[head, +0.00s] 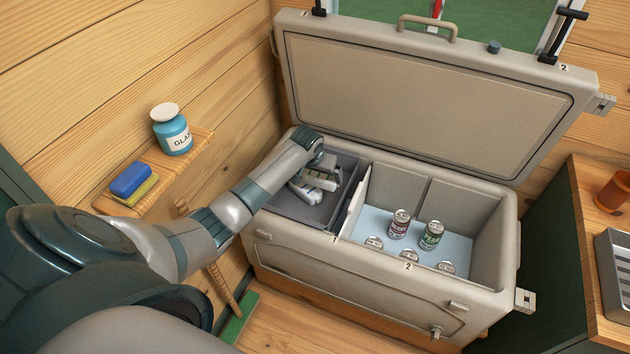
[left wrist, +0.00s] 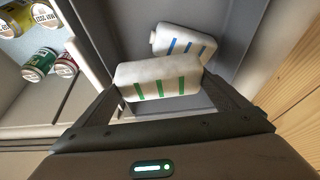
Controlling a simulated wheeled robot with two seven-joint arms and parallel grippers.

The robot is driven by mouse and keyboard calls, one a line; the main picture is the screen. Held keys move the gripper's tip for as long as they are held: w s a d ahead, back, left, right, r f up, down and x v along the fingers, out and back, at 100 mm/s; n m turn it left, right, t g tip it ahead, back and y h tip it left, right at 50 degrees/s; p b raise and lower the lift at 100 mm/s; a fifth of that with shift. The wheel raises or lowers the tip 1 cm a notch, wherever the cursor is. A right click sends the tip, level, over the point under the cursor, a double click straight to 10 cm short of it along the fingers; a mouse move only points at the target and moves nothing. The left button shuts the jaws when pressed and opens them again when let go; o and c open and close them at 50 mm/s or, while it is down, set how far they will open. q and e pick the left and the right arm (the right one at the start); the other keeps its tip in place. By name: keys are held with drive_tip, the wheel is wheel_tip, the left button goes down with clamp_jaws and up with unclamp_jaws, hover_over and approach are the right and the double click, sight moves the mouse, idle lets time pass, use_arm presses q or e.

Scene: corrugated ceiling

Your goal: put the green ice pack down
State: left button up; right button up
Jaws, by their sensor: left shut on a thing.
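The green ice pack (left wrist: 160,82), a white block with green stripes, lies between the fingers of my left gripper (left wrist: 168,98) in the left wrist view. My left gripper is shut on it. A second white pack with blue stripes (left wrist: 183,45) lies just behind it. In the head view my left gripper (head: 316,181) is down inside the grey left compartment (head: 288,206) of the open cooler (head: 350,291). Whether the green pack touches the compartment floor I cannot tell. My right gripper is not in view.
The cooler's right compartment (head: 467,204) holds several cans, including a red one (head: 399,225) and a green one (head: 431,236). A divider (head: 355,204) separates the compartments. The raised lid (head: 420,95) stands behind. A wooden shelf (head: 186,158) with a jar and sponges is at left.

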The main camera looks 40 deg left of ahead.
sight(315, 191)
use_arm(q)
drive_tip(key=shift+s+a+f, duration=0.25)
drive_tip(key=shift+a+f, duration=0.15)
drive_tip(key=shift+a, duration=0.25)
drive_tip(key=shift+f+p, duration=0.55)
drive_tip(key=shift+f, duration=0.95)
drive_tip(key=shift+w+f, duration=0.1)
drive_tip(key=shift+f, duration=0.4)
drive_tip(key=shift+f, duration=0.1)
drive_tip(key=o, duration=0.9)
drive_tip(key=shift+d, duration=0.1)
